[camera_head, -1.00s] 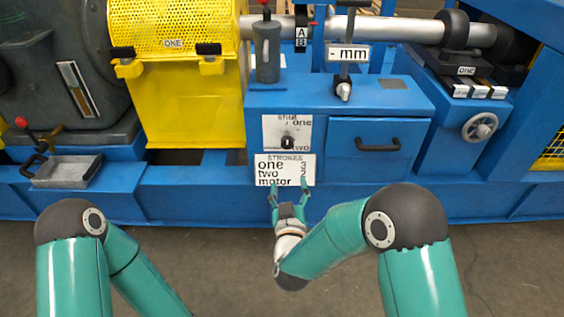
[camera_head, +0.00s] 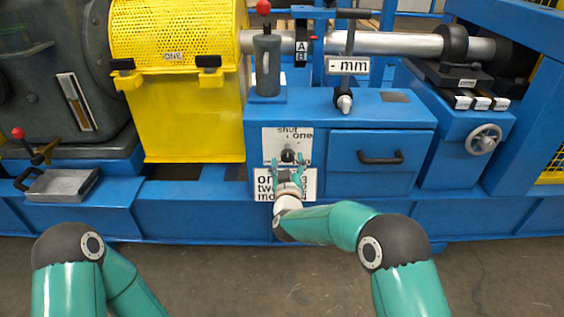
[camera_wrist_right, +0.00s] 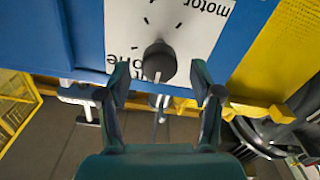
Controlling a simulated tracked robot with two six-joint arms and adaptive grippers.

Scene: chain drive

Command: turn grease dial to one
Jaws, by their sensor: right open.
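The grease dial is a small dark knob (camera_head: 288,155) on a white plate (camera_head: 274,143) on the blue machine's front. The plate reads "shut" and "one" along its top; its lower part is partly hidden by my gripper. My right gripper (camera_head: 288,172) is open just in front of and below the knob. In the right wrist view the black knob (camera_wrist_right: 159,62) sits between the tips of the open right gripper (camera_wrist_right: 160,80), with a gap on both sides. Which mark the knob points to is not clear. My left gripper is out of view.
Below the dial is a white strokes plate (camera_head: 309,184), partly covered by my right gripper. A blue drawer with a black handle (camera_head: 380,157) is to the right. A grey lubricator with a red knob (camera_head: 266,62) stands above. A yellow guard (camera_head: 190,115) is to the left.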

